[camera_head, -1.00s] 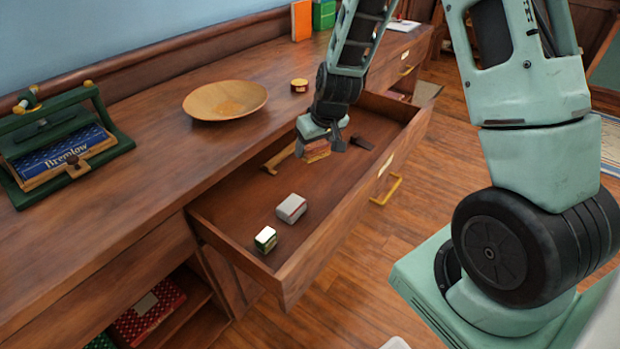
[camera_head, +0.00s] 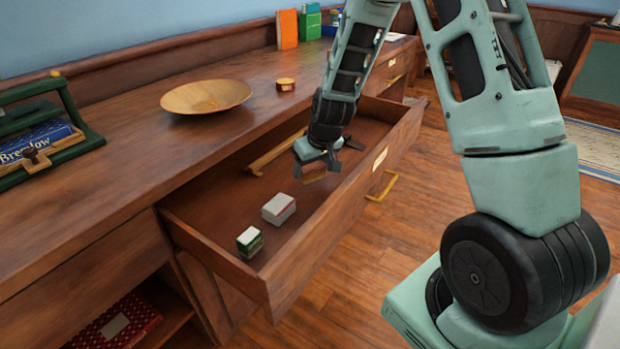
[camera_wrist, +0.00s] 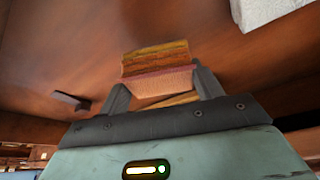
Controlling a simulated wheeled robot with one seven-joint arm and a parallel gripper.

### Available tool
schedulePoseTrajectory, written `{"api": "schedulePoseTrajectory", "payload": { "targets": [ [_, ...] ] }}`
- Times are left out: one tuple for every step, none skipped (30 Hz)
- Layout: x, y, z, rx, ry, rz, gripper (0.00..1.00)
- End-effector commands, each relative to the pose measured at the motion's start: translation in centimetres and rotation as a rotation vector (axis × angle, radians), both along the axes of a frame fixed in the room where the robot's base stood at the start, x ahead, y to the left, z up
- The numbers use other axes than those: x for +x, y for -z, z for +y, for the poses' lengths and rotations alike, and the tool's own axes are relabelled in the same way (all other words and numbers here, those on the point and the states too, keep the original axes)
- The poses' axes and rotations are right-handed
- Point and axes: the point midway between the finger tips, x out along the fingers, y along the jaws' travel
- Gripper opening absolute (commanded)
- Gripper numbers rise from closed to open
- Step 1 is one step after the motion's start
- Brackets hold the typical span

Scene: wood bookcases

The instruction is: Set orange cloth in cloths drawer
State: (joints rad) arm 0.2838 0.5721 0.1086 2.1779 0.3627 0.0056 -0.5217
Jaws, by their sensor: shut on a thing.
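My gripper (camera_head: 318,169) is inside the open wooden drawer (camera_head: 215,241), low over its floor. In the wrist view the cloth sits between the two dark fingers (camera_wrist: 162,88). In the head view only a sliver of the cloth (camera_head: 315,178) shows below my gripper. I cannot tell whether it touches the drawer floor. The label (camera_head: 380,158) on the drawer front is too small to read.
The drawer's floor between my gripper and the grey-white box is clear. A shallow wooden bowl (camera_head: 206,97) and a small round tin (camera_head: 285,84) stand on the top.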

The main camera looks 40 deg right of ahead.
Motion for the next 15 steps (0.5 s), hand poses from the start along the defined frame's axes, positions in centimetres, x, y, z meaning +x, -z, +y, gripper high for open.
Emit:
{"api": "schedulePoseTrajectory", "payload": {
  "targets": [
    [0.0, 0.6, 0.0, 0.000, 0.001, 0.001, 0.47],
    [0.0, 1.0, 0.0, 0.001, 0.001, 0.001, 0.47],
    [-0.1, 1.6, 0.0, 0.001, 0.001, 0.003, 0.47],
    [-0.1, 2.1, 0.0, 0.001, 0.001, 0.003, 0.47],
    [-0.1, 2.6, 0.0, 0.001, 0.000, 0.002, 0.47],
    [-0.1, 3.1, 0.0, 0.001, 0.000, 0.003, 0.47],
    [-0.1, 3.4, 0.0, 0.001, 0.000, 0.003, 0.47],
    [0.0, 3.5, 0.0, 0.001, 0.000, 0.001, 0.47],
    [0.0, 3.5, 0.0, 0.000, 0.000, 0.000, 0.47],
    [0.0, 3.5, 0.0, 0.000, -0.001, -0.001, 0.47],
    [0.0, 3.4, 0.0, 0.000, -0.001, -0.002, 0.47],
    [0.0, 3.4, 0.0, 0.000, -0.001, -0.001, 0.47],
    [0.0, 3.4, 0.0, 0.000, -0.001, -0.001, 0.47],
    [0.0, 3.4, 0.0, 0.000, -0.001, -0.001, 0.47],
    [0.0, 3.4, 0.0, 0.000, -0.001, -0.001, 0.47]
  ]
}}
